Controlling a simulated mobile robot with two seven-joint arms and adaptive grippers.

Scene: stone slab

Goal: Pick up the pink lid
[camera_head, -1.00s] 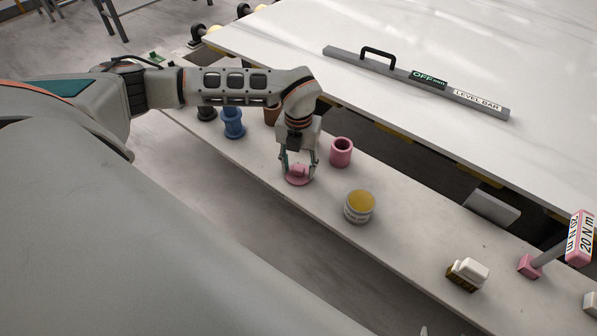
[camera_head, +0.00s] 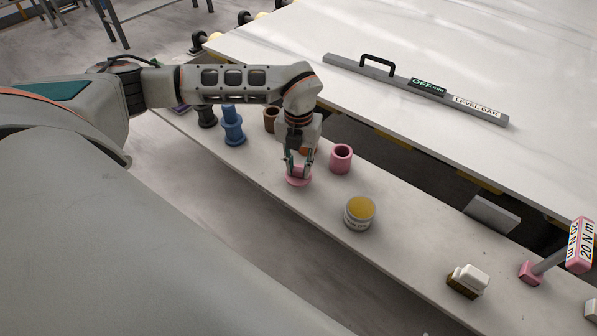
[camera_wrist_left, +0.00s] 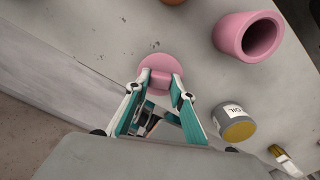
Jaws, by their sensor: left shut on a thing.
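The pink lid (camera_head: 297,179) is a flat round disc with a raised block-like handle on top. It is at the shelf's near edge, left of the pink cup. My left gripper (camera_head: 299,168) points down over it and is shut on its handle. In the left wrist view the lid (camera_wrist_left: 158,62) shows beyond the fingertips of the gripper (camera_wrist_left: 160,88), which sit on both sides of the handle. I cannot tell whether the lid touches the shelf. My right gripper is not in view.
A hollow pink cup (camera_head: 341,158) stands close right of the lid, and a yellow-topped tin (camera_head: 359,212) stands nearer. Blue (camera_head: 232,127) and brown (camera_head: 271,118) pieces stand to the left. The white slab (camera_head: 420,60) with a level bar (camera_head: 415,88) lies behind the narrow shelf (camera_head: 410,236).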

